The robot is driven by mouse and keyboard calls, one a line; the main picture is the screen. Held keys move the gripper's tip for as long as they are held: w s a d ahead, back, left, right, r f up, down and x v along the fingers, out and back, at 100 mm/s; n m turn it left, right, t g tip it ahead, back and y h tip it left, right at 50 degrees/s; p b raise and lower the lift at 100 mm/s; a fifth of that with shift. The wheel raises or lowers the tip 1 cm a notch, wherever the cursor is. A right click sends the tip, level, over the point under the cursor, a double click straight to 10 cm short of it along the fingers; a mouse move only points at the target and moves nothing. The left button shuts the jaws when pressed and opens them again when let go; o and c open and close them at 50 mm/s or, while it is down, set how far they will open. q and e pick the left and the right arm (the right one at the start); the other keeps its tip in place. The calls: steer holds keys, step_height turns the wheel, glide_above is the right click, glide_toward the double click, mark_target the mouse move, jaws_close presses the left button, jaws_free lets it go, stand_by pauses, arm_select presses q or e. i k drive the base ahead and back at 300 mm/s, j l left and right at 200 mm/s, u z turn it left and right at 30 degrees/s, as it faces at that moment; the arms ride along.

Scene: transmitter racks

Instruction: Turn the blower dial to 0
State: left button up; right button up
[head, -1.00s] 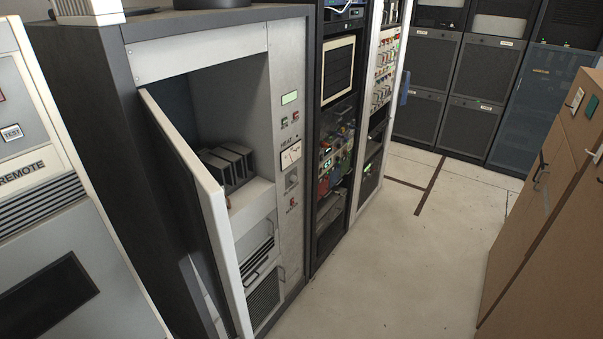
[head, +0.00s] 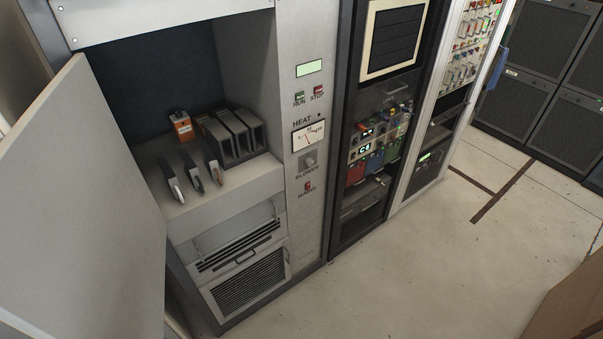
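The blower dial (head: 309,161) is a small grey knob on the light grey control strip of the open cabinet. It sits above the label "BLOWER" and below the heat meter (head: 308,136). Its exact pointer setting is too small to read. A red "MAINS" switch (head: 308,186) is below it. Neither of my grippers shows in the head view.
The open cabinet door (head: 85,200) fills the left side. Inside the cabinet, a shelf (head: 215,205) holds several grey handles or blocks and an orange item (head: 181,126). Bare floor (head: 430,260) lies in front, with a brown box at the lower right (head: 570,305).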

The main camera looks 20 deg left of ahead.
mark_target(309, 162)
steer(key=i+l+u, duration=0.55)
steer(key=u, duration=0.15)
